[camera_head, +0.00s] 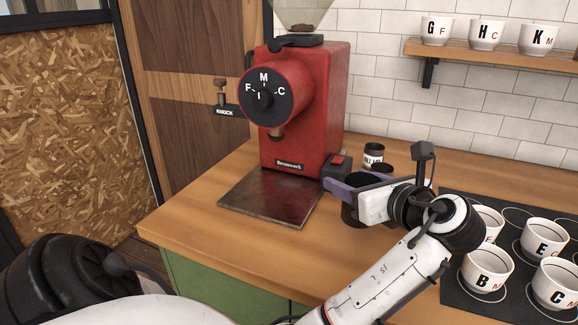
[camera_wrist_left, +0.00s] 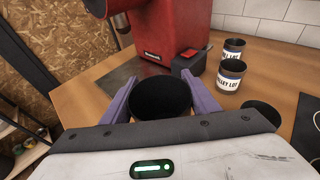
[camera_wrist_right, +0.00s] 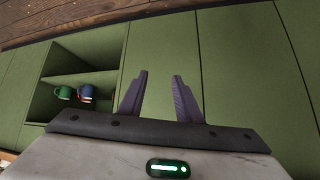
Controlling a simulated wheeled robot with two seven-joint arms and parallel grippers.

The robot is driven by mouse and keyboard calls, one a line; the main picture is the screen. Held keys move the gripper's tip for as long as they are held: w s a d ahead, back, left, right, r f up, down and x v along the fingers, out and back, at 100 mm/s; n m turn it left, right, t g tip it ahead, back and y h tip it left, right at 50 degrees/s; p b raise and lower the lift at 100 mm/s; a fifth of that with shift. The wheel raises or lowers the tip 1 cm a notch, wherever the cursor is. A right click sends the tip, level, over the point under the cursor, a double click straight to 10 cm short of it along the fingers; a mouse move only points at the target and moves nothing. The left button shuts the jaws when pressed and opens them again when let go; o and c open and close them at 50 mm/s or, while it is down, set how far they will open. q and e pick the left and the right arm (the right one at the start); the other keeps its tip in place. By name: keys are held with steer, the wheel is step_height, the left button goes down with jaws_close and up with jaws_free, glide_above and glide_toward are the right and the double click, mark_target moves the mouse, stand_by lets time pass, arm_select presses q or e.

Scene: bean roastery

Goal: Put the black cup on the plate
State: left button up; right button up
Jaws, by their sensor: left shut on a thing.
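The black cup (camera_wrist_left: 160,100) is between the purple fingers of my left gripper (camera_wrist_left: 158,82), which is shut on it. In the head view the cup (camera_head: 357,213) shows partly below the left gripper (camera_head: 343,187), right of the plate. I cannot tell whether its base touches the counter. The dark, flat plate (camera_head: 268,198) lies on the counter in front of the red grinder. It shows partly behind the cup in the left wrist view. My right gripper (camera_wrist_right: 160,76) is open and empty, facing a green cabinet.
The red grinder (camera_head: 307,110) stands behind the plate. Labelled tins (camera_wrist_left: 230,75) stand beyond the cup, beside a small dark box with a red top (camera_head: 338,163). White lettered cups (camera_head: 487,270) stand on a black mat at right. Bare wooden counter (camera_head: 190,225) lies left of the plate.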

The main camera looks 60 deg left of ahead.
arm_select(q)
steer(key=s+a+f+n+g, duration=0.1)
steer(key=a+f+n+g, duration=0.1)
steer(key=a, duration=0.6)
steer(key=s+a+f+n+g+b, duration=0.1)
steer(key=a+f+g, duration=0.1)
steer(key=a, duration=0.7)
steer(key=s+a+f+n+g+b, duration=0.1)
steer(key=s+a+f+n+g, duration=0.1)
steer(key=a, duration=0.7)
steer(key=shift+s+n+g, duration=0.1)
steer(key=shift+n+g, duration=0.2)
steer(key=shift+g, duration=0.2)
steer(key=o, duration=0.8)
steer(key=shift+f, duration=0.1)
